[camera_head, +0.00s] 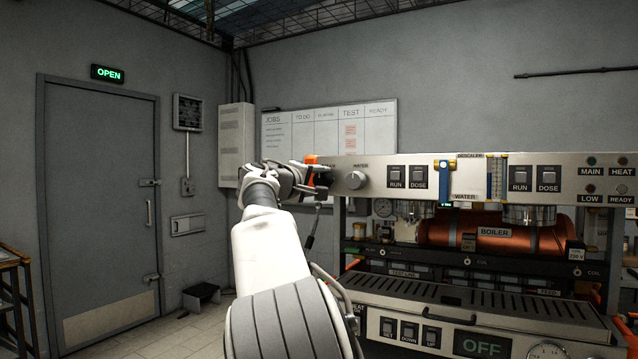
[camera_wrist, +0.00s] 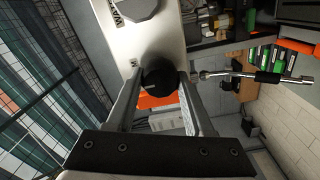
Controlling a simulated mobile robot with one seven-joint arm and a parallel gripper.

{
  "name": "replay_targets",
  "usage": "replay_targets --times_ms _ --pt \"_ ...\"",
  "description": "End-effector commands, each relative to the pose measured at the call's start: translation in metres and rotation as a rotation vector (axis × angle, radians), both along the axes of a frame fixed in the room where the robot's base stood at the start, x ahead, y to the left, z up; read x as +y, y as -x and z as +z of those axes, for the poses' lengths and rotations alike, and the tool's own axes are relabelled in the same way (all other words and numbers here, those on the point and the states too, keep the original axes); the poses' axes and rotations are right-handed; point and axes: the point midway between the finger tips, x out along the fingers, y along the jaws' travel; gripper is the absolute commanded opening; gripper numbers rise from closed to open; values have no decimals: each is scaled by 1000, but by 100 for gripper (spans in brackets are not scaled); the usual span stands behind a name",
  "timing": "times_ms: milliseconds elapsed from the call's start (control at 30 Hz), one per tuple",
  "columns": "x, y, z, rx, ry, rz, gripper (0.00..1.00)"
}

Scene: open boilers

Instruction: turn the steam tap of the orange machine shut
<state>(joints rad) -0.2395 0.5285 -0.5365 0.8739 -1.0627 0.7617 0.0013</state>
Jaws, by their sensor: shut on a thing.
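The orange machine (camera_head: 455,165) stands at the right in the head view, with a long pale front panel and an orange end piece (camera_head: 311,160). In the wrist view a round black knob (camera_wrist: 159,82), the steam tap, sits at the end of the pale panel (camera_wrist: 150,42). My gripper (camera_wrist: 158,88) is shut on this knob, one finger on each side. In the head view my gripper (camera_head: 308,181) is at the panel's left end and mostly hides the knob. The knob's turn angle cannot be told.
A metal steam wand with a black grip (camera_wrist: 268,76) sticks out beside the right finger in the wrist view. A grey water knob (camera_head: 356,180) is just right of my gripper. The open boiler (camera_head: 510,240) and drip tray (camera_head: 470,297) lie below. Floor at left is mostly clear.

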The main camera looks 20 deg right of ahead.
Motion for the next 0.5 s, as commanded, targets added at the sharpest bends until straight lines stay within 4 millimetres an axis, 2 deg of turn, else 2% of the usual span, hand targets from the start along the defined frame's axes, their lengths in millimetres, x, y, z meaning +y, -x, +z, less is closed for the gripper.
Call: replay_targets --times_ms 233,267,400,433,500 --pt "0 0 0 -2 -3 0 0" --pt "0 0 0 -2 -3 0 54" --pt "0 0 0 -2 -3 0 79" --pt "0 0 0 -1 -2 0 82" --pt "0 0 0 -1 -2 0 82"
